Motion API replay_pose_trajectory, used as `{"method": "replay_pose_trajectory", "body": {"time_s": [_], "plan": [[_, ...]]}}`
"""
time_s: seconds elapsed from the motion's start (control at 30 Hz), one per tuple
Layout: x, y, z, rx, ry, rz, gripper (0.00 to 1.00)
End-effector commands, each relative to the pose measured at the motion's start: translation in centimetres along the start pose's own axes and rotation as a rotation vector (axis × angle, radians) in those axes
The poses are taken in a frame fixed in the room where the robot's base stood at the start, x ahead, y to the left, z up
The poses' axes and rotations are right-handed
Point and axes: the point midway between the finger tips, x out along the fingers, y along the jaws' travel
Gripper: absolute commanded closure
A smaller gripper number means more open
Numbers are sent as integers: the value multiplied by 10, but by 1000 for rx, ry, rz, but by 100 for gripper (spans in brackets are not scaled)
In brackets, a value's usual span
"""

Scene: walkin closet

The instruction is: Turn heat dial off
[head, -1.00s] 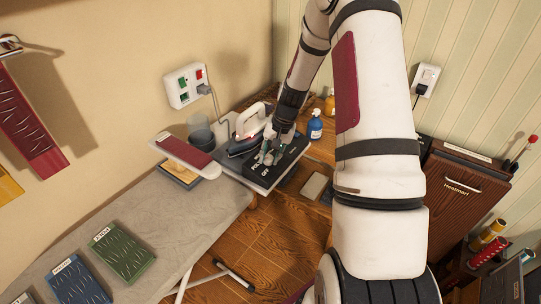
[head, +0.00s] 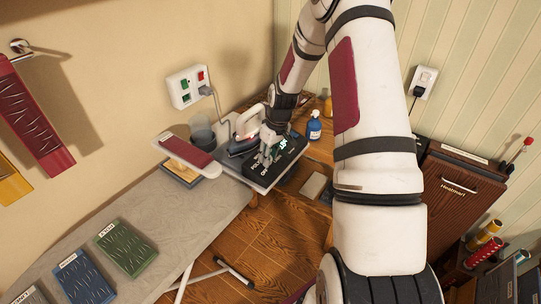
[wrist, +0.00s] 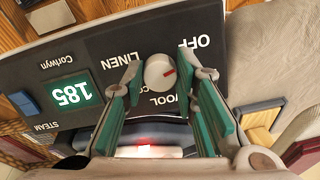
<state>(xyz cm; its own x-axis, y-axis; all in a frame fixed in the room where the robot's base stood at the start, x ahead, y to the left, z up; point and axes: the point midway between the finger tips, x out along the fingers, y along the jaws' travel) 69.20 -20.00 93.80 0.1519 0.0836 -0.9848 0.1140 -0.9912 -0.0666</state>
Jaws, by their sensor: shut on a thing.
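The heat dial (wrist: 158,71) is a small round white knob with a red mark, on a black control panel (head: 262,172). In the wrist view, the panel (wrist: 75,55) appears upside down, with OFF, LINEN, WOOL and STEAM labels and a green display (wrist: 69,93) reading 185. The red mark points to the right in that view, between OFF and the partly hidden WOOL label. My gripper (wrist: 166,76) is shut on the dial, one fingertip on each side of it. In the head view, my gripper (head: 268,154) is over the panel and hides the dial.
An iron (head: 247,122) stands directly behind the panel. The ironing board (head: 190,220) runs to the lower left, with a small red padded board (head: 187,152) beside the panel. A blue bottle (head: 314,127) stands to the right. A wall socket (head: 186,88) is behind.

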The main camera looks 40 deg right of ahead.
Motion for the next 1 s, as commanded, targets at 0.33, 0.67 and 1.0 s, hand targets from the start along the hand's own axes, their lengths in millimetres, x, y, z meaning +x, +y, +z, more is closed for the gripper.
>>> {"method": "replay_pose_trajectory", "body": {"time_s": [0.33,0.67,1.0], "plan": [[0,0,0,-188,0,21,100],[0,0,0,-242,-1,27,100],[0,0,0,-242,-1,27,100]]}}
